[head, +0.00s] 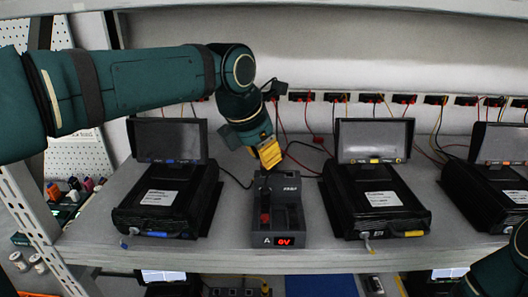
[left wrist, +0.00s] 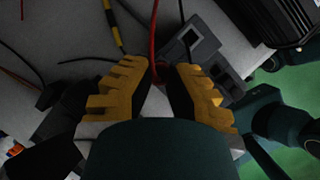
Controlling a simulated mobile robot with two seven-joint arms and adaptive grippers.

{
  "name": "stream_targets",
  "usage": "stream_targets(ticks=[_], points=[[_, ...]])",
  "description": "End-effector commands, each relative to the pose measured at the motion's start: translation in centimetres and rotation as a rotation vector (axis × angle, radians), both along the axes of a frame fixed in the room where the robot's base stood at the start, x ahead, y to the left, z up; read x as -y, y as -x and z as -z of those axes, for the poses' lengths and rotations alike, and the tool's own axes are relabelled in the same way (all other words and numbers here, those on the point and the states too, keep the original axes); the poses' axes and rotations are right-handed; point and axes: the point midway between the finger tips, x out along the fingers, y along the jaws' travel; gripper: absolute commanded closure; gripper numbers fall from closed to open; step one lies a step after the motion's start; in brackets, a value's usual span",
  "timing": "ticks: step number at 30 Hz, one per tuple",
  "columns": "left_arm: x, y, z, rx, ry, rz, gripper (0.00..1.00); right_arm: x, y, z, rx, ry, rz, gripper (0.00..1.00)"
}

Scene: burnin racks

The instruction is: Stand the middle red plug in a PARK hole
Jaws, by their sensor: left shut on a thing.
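The dark grey block marked PARK (head: 292,212) stands on the shelf between two black units. It has a lit red display reading 0V and a letter A at its front. A red plug part (head: 265,217) shows at its front left. My left gripper (head: 265,168), with yellow fingers, points down over the back left of the block. In the left wrist view my left gripper (left wrist: 164,76) is shut on a red plug whose red lead (left wrist: 153,35) runs up between the fingers. The plug body is mostly hidden by the fingers. The block (left wrist: 195,42) also shows there, just beyond the right finger.
Red, black and yellow leads hang from a row of sockets (head: 335,97) on the back wall. The shelf's front edge is close below the block.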

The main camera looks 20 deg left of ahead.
Motion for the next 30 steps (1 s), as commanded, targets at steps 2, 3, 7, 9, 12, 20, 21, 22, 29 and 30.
stream_targets(ticks=[2, 3, 7, 9, 12, 20, 21, 22, 29, 30], points=[[0.01, 0.0, 0.11, 0.002, 0.001, 0.0, 1.0, 0.0, 0.0, 0.11, 0.0, 0.0, 0.0, 1.0], [0.01, 0.01, 0.17, 0.002, 0.001, 0.0, 1.0, 0.0, 0.0, 0.13, 0.0, 0.0, 0.0, 1.0], [0.01, 0.01, 0.21, 0.002, 0.001, 0.0, 1.0, 0.0, 0.0, 0.14, 0.0, 0.0, 0.0, 1.0], [0.01, 0.01, 0.2, 0.002, 0.001, 0.0, 1.0, 0.0, 0.0, 0.13, 0.0, 0.0, 0.0, 1.0], [0.01, 0.01, 0.21, 0.001, 0.0, 0.0, 1.0, 0.0, 0.0, 0.12, 0.0, 0.0, 0.0, 1.0], [0.0, 0.01, 0.23, 0.001, 0.0, 0.0, 0.59, 0.0, 0.0, 0.13, 0.0, 0.0, 0.0, 1.0], [0.0, 0.01, 0.23, 0.001, 0.001, 0.0, 0.59, 0.0, 0.0, 0.13, 0.0, 0.0, 0.0, 1.0], [0.0, 0.01, 0.23, 0.001, 0.001, 0.0, 0.45, 0.0, 0.0, 0.13, 0.0, 0.0, 0.0, 1.0], [0.0, 0.01, 0.25, 0.0, 0.0, 0.0, 0.29, 0.0, 0.0, 0.13, 0.0, 0.0, 0.0, 1.0], [0.0, 0.01, 0.26, 0.001, 0.001, 0.0, 0.29, 0.0, 0.0, 0.13, 0.0, 0.0, 0.0, 1.0]])
